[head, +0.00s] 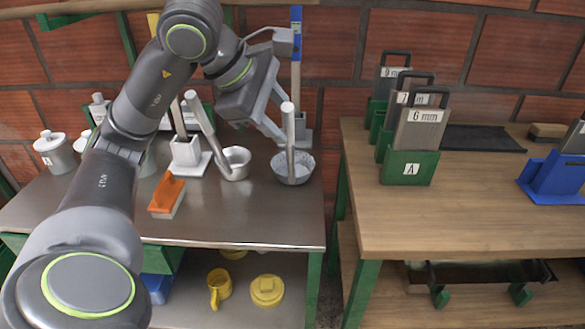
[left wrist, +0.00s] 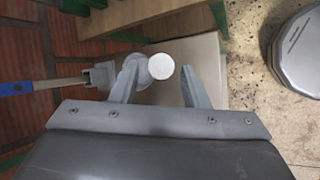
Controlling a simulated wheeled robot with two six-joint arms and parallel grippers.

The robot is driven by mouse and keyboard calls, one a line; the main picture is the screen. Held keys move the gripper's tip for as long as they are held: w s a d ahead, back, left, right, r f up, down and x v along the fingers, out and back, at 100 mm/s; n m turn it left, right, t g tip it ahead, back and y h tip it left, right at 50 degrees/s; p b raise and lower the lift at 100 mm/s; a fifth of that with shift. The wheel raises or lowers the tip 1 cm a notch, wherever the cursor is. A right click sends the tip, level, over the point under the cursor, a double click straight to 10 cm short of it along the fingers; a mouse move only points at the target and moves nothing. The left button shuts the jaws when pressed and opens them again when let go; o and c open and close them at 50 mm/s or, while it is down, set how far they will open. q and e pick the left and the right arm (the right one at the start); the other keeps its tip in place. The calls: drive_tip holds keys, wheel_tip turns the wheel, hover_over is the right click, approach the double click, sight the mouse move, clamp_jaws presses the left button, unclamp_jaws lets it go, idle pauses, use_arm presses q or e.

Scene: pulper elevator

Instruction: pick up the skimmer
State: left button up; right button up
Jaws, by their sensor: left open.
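The skimmer (head: 293,170) appears to be the grey tool with a shallow, speckled bowl near the right edge of the metal table. Its pale handle stands nearly upright. My left gripper (head: 277,112) is open beside the upper handle. In the left wrist view, the round pale handle end (left wrist: 161,66) shows between the two spread fingers of the left gripper (left wrist: 160,72), nearer the left one. I cannot tell whether that finger touches it. My right gripper is not in view.
A ladle-like tool (head: 236,164) leans just left of the skimmer. A blue-handled tool (head: 296,40) stands behind it, also in the wrist view (left wrist: 16,88). An orange-topped block (head: 168,196) lies nearer. A wooden table (head: 480,215) stands right, across a gap.

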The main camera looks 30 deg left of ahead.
sight(291, 143)
use_arm(q)
drive_tip(key=shift+x, duration=1.45)
drive_tip(key=shift+w+d+r, duration=0.1)
drive_tip(key=shift+c, duration=0.2)
clamp_jaws()
